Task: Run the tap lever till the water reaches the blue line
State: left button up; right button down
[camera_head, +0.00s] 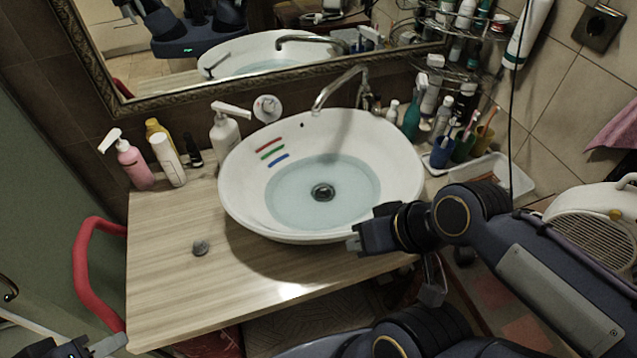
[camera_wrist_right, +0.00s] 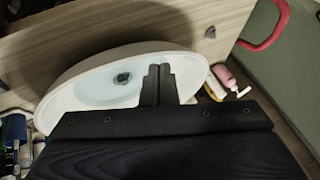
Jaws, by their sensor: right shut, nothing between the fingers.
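The white oval basin (camera_head: 235,190) holds a shallow pool of clear bluish water (camera_head: 345,190) over the drain. The blue line (camera_head: 278,160) is the lowest of three coloured marks on the inner left wall; the water's edge lies a little below it. The chrome tap (camera_head: 340,90) arches over the back rim; its lever is hard to make out, and no stream is clear. My right gripper (camera_head: 356,241) is shut and empty by the front right rim. It also shows in the right wrist view (camera_wrist_right: 158,72). My left gripper (camera_head: 100,347) is partly seen at the bottom left corner.
A grey knob (camera_head: 201,247) sits on the wooden counter (camera_head: 165,290), whose front left is otherwise clear. A pink pump bottle (camera_head: 133,163) and other bottles stand left of the basin. Cups with toothbrushes (camera_head: 463,148) and a white tray (camera_head: 490,178) stand right.

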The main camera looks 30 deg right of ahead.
jog(key=c, duration=2)
grip_release()
jog(key=shift+w, duration=0.15)
jog(key=shift+o, duration=0.8)
jog(key=w+d+f+m+t+h+b, duration=0.1)
jog(key=w+d+m+t+b, duration=0.1)
jog(key=w, duration=0.6)
jog(key=w+d+f+m+t+h+b, duration=0.1)
jog(key=w+d+m+t+b, duration=0.2)
jog(key=w, duration=0.6)
jog(key=d+m+b, duration=0.2)
jog(key=d+m, duration=0.1)
jog(key=m, duration=0.1)
jog(key=shift+w+d, duration=0.2)
jog(key=shift+d, duration=0.1)
jog(key=m+t+h+b, duration=0.4)
jog(key=m+h+b, duration=0.2)
jog(key=m+h, duration=0.55)
send_near(378, 111)
jog(key=shift+m+y, duration=0.55)
jog(key=shift+y, duration=0.3)
jog(key=x, duration=0.5)
jog(key=shift+d+r, duration=0.25)
jog(key=shift+d, duration=0.2)
jog(key=shift+w+d+r, duration=0.1)
jog(key=shift+w+d, duration=0.1)
jog(key=p+x, duration=0.1)
jog(key=x, duration=0.6)
jog(key=shift+p, duration=0.35)
